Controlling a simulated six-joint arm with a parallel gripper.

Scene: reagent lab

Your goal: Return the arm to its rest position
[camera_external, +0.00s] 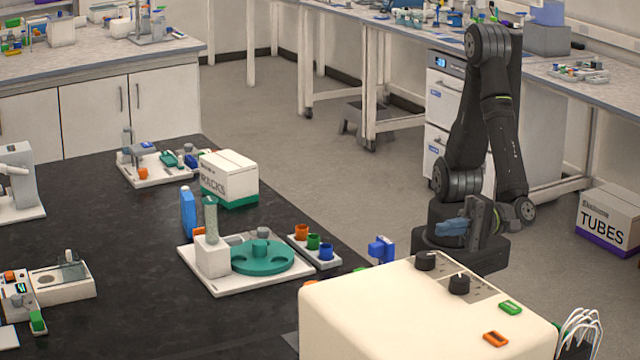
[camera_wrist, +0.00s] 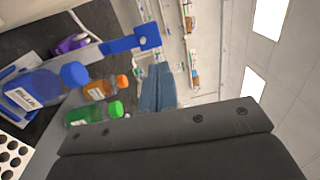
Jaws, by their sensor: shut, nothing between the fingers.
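My arm stands at the right in the external view, folded, with the upper links raised and the forearm hanging down. My gripper (camera_external: 438,228) is low in front of my base, beyond the cream-coloured box, and points left toward the black bench. In the wrist view its two blue-grey fingers (camera_wrist: 160,70) lie together, shut, with nothing held between them. The fingertips look clear of every object.
A cream box (camera_external: 420,310) with black knobs stands in front of my gripper. A blue holder (camera_external: 381,249) sits at the bench edge. The wrist view shows a blue bottle (camera_wrist: 45,92), an orange-capped bottle (camera_wrist: 100,87) and a green-capped bottle (camera_wrist: 90,115) at left.

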